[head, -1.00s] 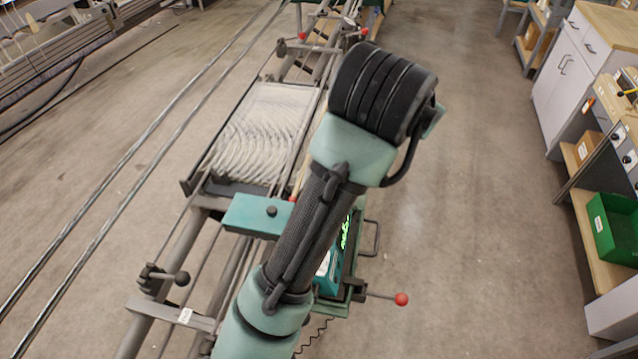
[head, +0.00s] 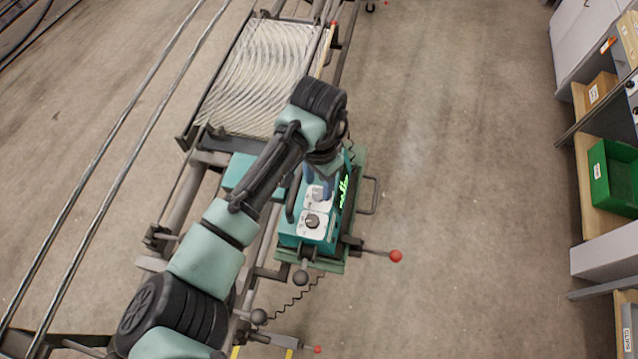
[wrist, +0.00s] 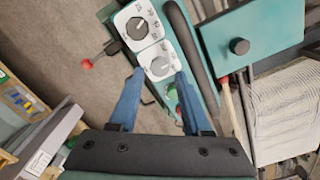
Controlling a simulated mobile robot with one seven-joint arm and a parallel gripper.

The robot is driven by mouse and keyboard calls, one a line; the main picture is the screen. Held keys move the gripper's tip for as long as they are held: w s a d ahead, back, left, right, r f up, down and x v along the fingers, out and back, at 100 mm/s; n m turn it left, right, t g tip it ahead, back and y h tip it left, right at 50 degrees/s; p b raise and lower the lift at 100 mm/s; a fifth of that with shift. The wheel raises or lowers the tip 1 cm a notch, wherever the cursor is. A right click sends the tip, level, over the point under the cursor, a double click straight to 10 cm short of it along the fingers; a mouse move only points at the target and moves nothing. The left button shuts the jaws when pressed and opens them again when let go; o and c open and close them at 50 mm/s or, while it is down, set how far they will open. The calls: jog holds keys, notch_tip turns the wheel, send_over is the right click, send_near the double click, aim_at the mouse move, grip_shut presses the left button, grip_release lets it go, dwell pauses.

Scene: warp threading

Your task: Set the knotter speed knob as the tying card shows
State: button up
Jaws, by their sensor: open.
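The teal knotter box (head: 322,232) stands on the machine frame, with two dark knobs on white dial plates. In the wrist view, one knob (wrist: 138,28) is farther off and the other knob (wrist: 159,66) lies between and just beyond my fingertips. In the head view the farther-off knob (head: 312,221) is clear. My gripper (wrist: 158,74) has blue fingers spread open with nothing held. It also shows over the box in the head view (head: 318,190). The dial markings are too small to read. I cannot make out a tying card.
A green lit display (head: 344,189) and a green button (wrist: 172,92) are on the box. A red-ended lever (head: 396,256) sticks out right. A black handle bar (wrist: 193,55) runs beside the knobs. A teal block with a dark knob (wrist: 240,46) lies near the pale warp threads (wrist: 290,110).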

aim_at(319, 193)
jog(key=shift+f, duration=1.55)
grip_shut()
